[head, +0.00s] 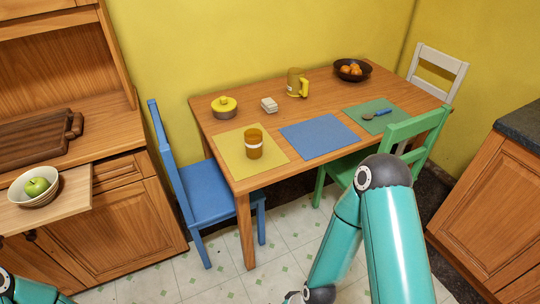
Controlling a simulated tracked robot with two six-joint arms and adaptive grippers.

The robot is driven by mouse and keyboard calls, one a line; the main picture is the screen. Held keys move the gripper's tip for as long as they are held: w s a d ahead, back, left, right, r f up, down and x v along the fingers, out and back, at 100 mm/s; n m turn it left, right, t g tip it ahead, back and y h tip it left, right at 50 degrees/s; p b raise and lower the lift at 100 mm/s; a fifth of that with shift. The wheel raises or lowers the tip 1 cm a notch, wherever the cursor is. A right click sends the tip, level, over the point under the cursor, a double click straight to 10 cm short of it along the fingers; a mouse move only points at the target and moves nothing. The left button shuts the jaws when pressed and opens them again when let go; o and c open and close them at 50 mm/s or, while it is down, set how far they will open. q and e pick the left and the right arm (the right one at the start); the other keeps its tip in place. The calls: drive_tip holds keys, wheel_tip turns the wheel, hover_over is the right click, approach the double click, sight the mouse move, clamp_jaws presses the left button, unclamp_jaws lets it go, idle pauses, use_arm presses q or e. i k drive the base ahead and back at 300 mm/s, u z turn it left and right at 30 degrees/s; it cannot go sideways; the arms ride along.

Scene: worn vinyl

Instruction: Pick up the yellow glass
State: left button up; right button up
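A yellow-amber glass (254,150) with a pale band stands upright on the yellow placemat (232,164) at the near left of the wooden table (258,183). One of my arms rises at the lower right of the head view and bends back down, in front of the green chair. A small part of another arm of mine shows at the lower left corner. Neither gripper can be seen. Nothing touches the glass.
Behind the glass are a yellow pot (224,107), a yellow mug (297,83) and a fruit bowl (352,70). A blue placemat (318,138) lies to its right. Blue (208,203) and green (420,126) chairs flank the table. A bowl with an apple (36,187) sits at left.

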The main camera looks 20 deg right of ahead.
sight(253, 137)
drive_tip(key=u, duration=0.15)
drive_tip(key=i, duration=0.85)
drive_tip(key=z, duration=0.05)
